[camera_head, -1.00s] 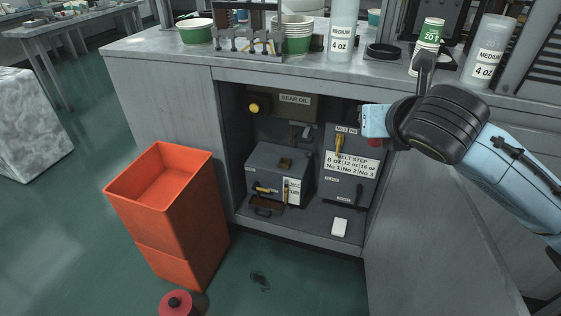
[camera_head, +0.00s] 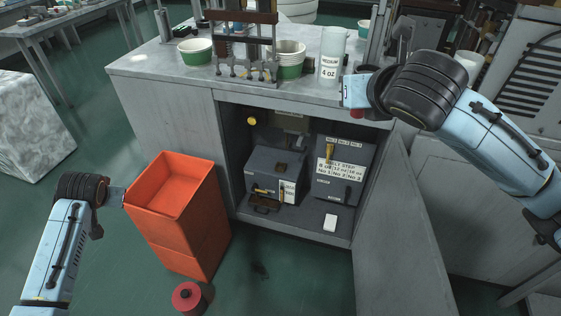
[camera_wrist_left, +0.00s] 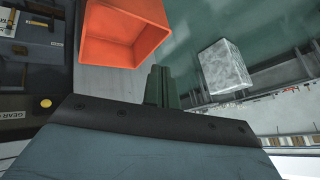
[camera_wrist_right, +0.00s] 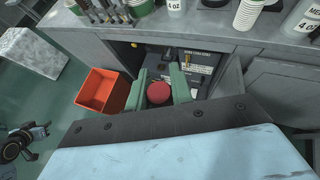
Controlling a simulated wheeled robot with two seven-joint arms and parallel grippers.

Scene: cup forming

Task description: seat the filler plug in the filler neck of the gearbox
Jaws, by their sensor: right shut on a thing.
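My right gripper (camera_wrist_right: 160,88) is shut on a red round-topped piece (camera_wrist_right: 158,92), which looks to be the filler plug. In the head view the red piece (camera_head: 357,113) shows below the gripper, near the counter's front edge at the right of the cabinet opening. The gearbox is inside the open cabinet; its GEAR OIL label shows in the left wrist view (camera_wrist_left: 15,115). A yellow round fitting (camera_head: 252,121) at the back left may be its filler neck. The plug is well apart from it. My left gripper (camera_wrist_left: 161,85) looks shut and empty, beside the orange bin's left rim.
The tall orange bin (camera_head: 180,235) stands left of the cabinet. A red round object (camera_head: 187,297) lies on the floor. Two grey boxes (camera_head: 340,190) fill the lower cabinet, and its door (camera_head: 395,220) stands open at right. Cups and a rack (camera_head: 243,50) crowd the counter.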

